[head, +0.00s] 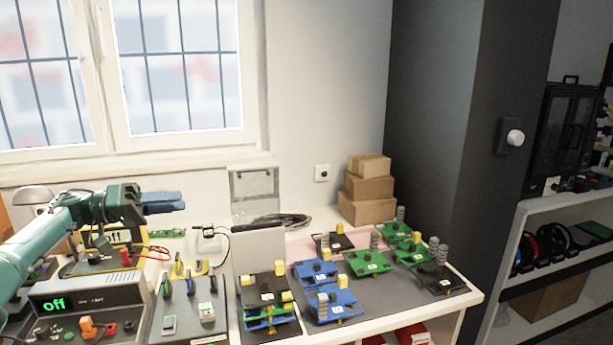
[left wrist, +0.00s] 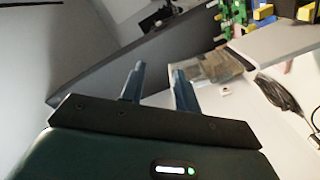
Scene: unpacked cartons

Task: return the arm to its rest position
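My left arm (head: 40,240) comes in from the left in the head view, above the left part of the workbench. Its gripper (head: 182,201) points to the right, in front of the wall below the window. In the left wrist view the two blue-grey fingers of the gripper (left wrist: 160,72) stand apart with nothing between them, so it is open and empty. My right arm and gripper are not in view.
Below my left arm stands a grey device (head: 88,302) reading "off". Blue boards (head: 335,303) and green boards (head: 366,262) with blocks lie to the right on the bench. Stacked cartons (head: 367,209) stand at the back. A dark pillar (head: 440,130) rises beyond the bench.

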